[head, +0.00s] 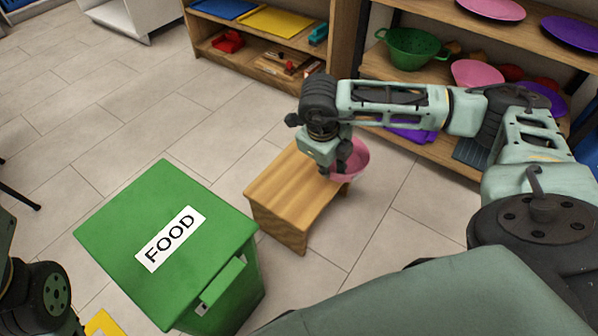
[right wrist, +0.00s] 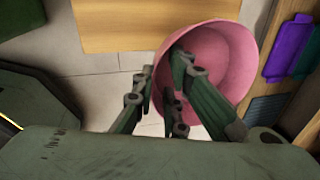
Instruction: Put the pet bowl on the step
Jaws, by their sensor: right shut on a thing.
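The pink pet bowl (head: 357,158) is held by my right gripper (head: 341,166), at the right end of the wooden step (head: 285,188). In the right wrist view the bowl (right wrist: 238,62) is tilted, its inside facing the camera, and the fingers (right wrist: 172,88) are shut on its rim. The step (right wrist: 130,28) is beyond it at the top of that view, its visible top bare. The gripper hides part of the bowl, and I cannot tell whether bowl and step touch. My left gripper is out of view; only part of my left arm shows.
A green bin (head: 150,225) labelled FOOD stands just left of the step. Shelves with toys (head: 265,50) and with dishes and a green colander (head: 412,48) line the back and right. The tiled floor (head: 120,110) to the left is largely clear.

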